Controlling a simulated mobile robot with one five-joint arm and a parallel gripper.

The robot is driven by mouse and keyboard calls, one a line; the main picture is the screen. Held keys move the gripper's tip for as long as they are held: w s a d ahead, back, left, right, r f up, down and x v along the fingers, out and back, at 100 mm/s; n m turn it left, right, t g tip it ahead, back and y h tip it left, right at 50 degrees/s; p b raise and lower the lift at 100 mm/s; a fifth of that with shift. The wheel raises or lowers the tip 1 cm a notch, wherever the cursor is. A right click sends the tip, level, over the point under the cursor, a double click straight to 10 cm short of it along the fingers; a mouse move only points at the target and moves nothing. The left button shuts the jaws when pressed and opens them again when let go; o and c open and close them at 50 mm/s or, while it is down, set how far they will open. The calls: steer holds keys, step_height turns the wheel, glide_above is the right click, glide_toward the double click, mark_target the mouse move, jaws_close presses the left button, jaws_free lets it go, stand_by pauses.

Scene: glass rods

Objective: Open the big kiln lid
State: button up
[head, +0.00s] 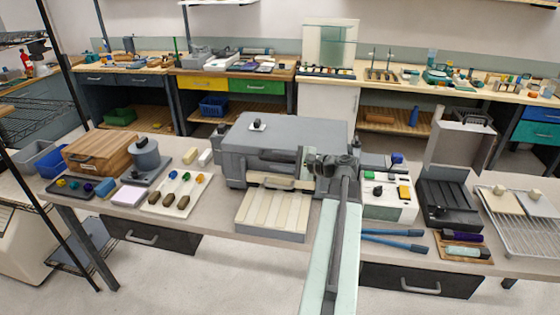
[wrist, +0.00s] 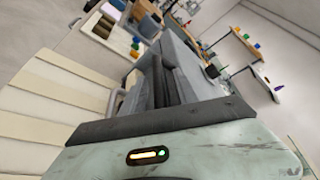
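The big kiln is a grey box in the middle of the bench in the head view, with its flat grey lid (head: 290,128) lying shut on top. A pale handle bar (head: 280,182) runs along its front. My gripper (head: 330,160) is at the kiln's front right, partly hidden by my arm. In the wrist view, my gripper's dark fingers (wrist: 165,85) point at the grey kiln (wrist: 185,70), close to its front. I cannot tell whether they touch it or are apart from each other. No held object shows.
A pale slatted block (head: 272,212) lies before the kiln. A white control box (head: 388,195) and blue-handled tongs (head: 395,240) are to the right, then a smaller dark kiln (head: 450,205) with its lid raised. A wooden box (head: 98,152) and a rod tray (head: 175,193) are left.

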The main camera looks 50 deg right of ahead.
jaws_close()
stand_by(1.2)
